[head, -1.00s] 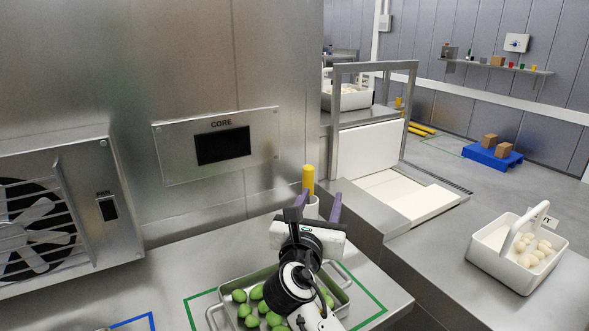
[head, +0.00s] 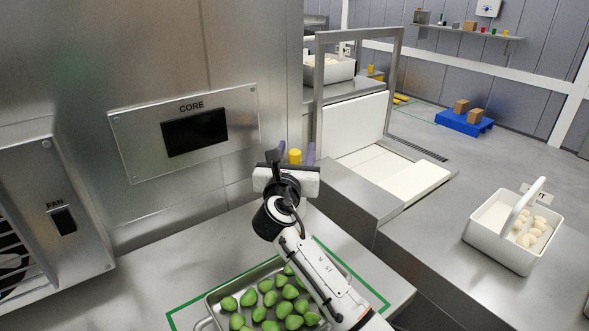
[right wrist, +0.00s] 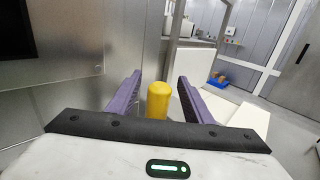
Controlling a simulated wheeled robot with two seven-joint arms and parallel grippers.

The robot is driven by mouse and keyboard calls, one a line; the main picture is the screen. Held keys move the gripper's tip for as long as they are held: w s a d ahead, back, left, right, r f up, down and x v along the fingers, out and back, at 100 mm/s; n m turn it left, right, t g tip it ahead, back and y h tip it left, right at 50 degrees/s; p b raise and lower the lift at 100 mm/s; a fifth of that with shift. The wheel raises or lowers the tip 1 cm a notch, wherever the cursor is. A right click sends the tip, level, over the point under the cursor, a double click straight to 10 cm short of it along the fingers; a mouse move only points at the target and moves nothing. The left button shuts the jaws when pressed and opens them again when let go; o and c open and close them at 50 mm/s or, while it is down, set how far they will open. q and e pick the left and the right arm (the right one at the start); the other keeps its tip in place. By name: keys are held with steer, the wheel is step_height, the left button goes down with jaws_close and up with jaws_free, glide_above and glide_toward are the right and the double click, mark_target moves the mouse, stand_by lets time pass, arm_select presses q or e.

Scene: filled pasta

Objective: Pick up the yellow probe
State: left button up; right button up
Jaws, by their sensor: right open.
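The yellow probe (head: 295,156) stands upright near the right end of the steel counter, its top showing in the head view just beyond my right gripper (head: 297,152). In the right wrist view the probe (right wrist: 158,100) stands between the two purple fingers of my right gripper (right wrist: 158,92). The fingers are open, with a gap showing on each side of the probe. The probe's lower part is hidden behind the gripper body. My left gripper is not in view.
A metal tray (head: 207,322) of green filled pasta lies inside a green outline, under my right arm. A white basket (head: 490,245) with pale pieces stands on the right counter. The steel wall with the CORE display (head: 194,132) rises close behind the counter.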

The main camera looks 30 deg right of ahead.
steer(key=shift+x, duration=1.2)
jaws_close()
